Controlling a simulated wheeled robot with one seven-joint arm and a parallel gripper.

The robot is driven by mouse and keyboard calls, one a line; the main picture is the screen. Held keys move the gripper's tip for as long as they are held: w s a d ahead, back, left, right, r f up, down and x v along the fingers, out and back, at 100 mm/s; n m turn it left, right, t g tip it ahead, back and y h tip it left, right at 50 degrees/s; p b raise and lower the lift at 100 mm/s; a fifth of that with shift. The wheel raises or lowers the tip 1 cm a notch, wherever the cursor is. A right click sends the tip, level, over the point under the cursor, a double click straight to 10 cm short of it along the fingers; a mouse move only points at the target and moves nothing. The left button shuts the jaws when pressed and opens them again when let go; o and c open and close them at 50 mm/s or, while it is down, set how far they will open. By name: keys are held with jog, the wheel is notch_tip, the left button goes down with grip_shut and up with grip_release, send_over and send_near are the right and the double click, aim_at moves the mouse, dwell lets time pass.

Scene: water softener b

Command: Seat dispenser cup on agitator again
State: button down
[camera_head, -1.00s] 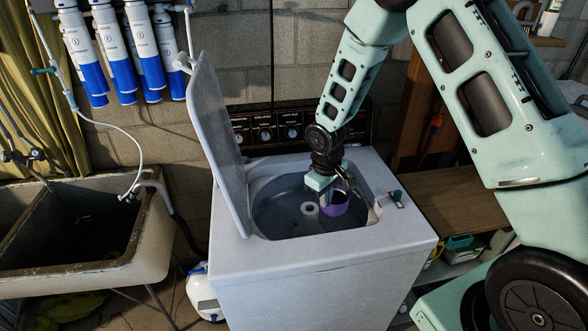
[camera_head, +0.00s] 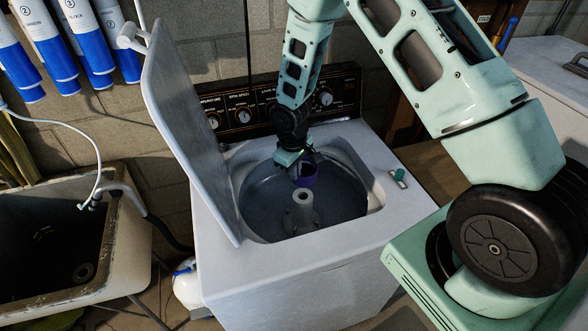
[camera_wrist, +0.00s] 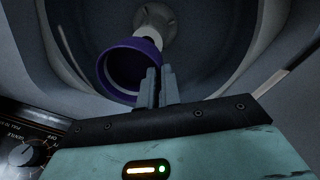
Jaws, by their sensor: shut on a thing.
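The dispenser cup is a purple open cup (camera_head: 306,176), held in the washer's opening; it also shows in the wrist view (camera_wrist: 112,62). My gripper (camera_head: 300,168) is shut on the cup's wall, with its fingers (camera_wrist: 156,88) over the near right side of the rim. The agitator (camera_head: 302,208) is a pale post with a hollow top, standing in the middle of the tub. In the head view the cup is behind and above the agitator's top, apart from it. In the wrist view the agitator (camera_wrist: 157,35) stands beyond the cup, and the cup hides part of it.
The washer lid (camera_head: 185,125) stands open on the left. The control panel (camera_head: 250,112) rises behind the opening. A small teal item (camera_head: 399,177) lies on the washer's top right. A sink (camera_head: 60,245) stands left.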

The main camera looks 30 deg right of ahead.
jog(key=shift+f, duration=0.25)
jog(key=shift+f+b, duration=1.85)
jog(key=shift+f, duration=0.15)
jog(key=shift+f, duration=0.2)
jog(key=shift+f+b, duration=1.65)
jog(key=shift+f, duration=0.1)
jog(key=c, duration=1.5)
grip_release()
jog(key=shift+c, duration=0.2)
jog(key=shift+r, duration=0.15)
jog(key=r+b, duration=0.1)
jog(key=r, duration=0.4)
jog(key=r+b, duration=0.1)
jog(key=r, duration=0.5)
jog(key=a+r+b, duration=0.1)
jog(key=r, duration=0.5)
jog(key=shift+s+a+r, duration=0.1)
jog(key=shift+s, duration=0.2)
